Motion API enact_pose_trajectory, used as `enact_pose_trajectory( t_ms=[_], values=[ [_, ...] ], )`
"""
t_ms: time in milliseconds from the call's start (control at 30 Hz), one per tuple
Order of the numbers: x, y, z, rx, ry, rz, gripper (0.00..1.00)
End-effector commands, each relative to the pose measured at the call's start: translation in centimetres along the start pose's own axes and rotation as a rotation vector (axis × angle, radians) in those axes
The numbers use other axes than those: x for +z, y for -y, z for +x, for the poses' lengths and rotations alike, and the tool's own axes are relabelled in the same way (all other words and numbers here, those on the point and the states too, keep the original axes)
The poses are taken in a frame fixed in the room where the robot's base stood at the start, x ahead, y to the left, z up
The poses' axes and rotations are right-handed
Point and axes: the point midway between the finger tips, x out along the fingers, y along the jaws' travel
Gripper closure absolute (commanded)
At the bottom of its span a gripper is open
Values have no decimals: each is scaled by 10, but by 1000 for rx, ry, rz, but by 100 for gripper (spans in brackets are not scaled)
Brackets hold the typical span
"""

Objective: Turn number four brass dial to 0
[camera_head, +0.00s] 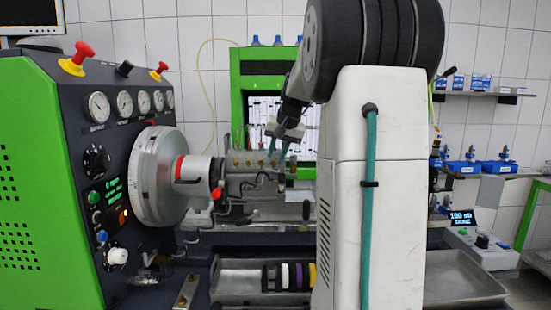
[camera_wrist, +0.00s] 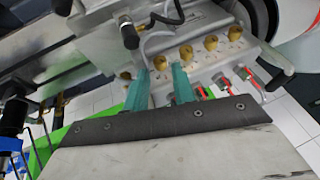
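A row of several brass dials runs along the grey pump block (camera_wrist: 195,20) in the wrist view. One dial (camera_wrist: 160,62) lies at the gap between my fingertips; whether they touch it I cannot tell. Other dials (camera_wrist: 186,52), (camera_wrist: 210,43) and (camera_wrist: 235,33) continue to the right, and one more (camera_wrist: 125,75) is to the left. My gripper (camera_wrist: 161,68) has teal fingers standing apart. In the head view my gripper (camera_head: 277,152) points down at the pump block (camera_head: 252,160). No dial numbers or scale marks are legible.
A green and black test bench (camera_head: 45,180) with gauges and a large round chuck (camera_head: 158,176) stands at the left. Dark hoses and a black connector (camera_wrist: 130,37) lie close beside the dials. A metal tray (camera_head: 240,280) sits below the pump.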

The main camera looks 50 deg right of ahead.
Motion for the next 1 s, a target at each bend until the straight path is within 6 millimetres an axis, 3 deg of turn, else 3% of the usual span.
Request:
enact_pose_trajectory(
  t_ms=[200,500,600,1000],
  values=[
    [0,0,22,-1,1,-1,74],
    [0,0,25,-1,0,-1,74],
    [0,0,25,-1,0,-1,100],
    [0,-2,24,-54,-1,23,100]
  ],
)
